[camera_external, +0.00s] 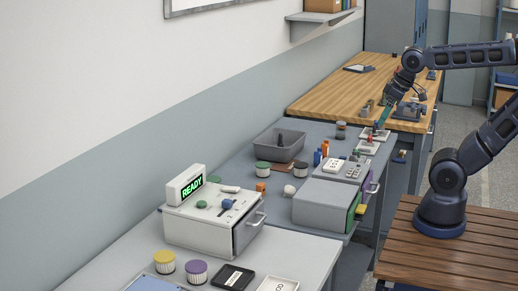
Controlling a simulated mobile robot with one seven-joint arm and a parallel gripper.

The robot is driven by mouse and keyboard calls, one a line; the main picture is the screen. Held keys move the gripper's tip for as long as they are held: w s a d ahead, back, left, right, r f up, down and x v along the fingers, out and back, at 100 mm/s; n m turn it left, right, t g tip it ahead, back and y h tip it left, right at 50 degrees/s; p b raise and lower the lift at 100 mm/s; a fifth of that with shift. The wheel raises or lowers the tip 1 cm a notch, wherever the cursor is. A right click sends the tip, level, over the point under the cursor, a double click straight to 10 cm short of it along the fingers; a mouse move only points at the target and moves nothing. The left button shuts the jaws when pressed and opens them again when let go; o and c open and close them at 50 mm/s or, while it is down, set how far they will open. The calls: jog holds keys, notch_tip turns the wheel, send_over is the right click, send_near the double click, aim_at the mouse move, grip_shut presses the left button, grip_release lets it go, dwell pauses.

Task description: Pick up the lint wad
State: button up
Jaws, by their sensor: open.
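A small off-white lump (289,190), which looks like the lint wad, lies on the grey table (231,166) just left of a grey box with a green drawer front. It is too small to make out its texture. My gripper (379,125) is open and points down over the far right part of the grey table, near small trays. It is well behind and to the right of the off-white lump. Its fingertips are small here, and I cannot tell whether anything is between them.
The grey box (322,204) stands right of the lump. An orange spool (261,187), a green-topped jar (263,169) and a dark-topped jar (300,169) are close by. A grey bin (278,145) stands behind. A white device reading READY (213,218) stands in front.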

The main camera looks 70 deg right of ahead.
jog(key=c, duration=0.5)
jog(key=shift+o, duration=0.2)
jog(key=m+g+h, duration=0.3)
jog(key=m+g, duration=0.2)
jog(key=m, duration=1.5)
send_over(289, 188)
jog(key=a, duration=0.3)
notch_tip(289, 188, down, 24)
jog(key=shift+x, duration=5.15)
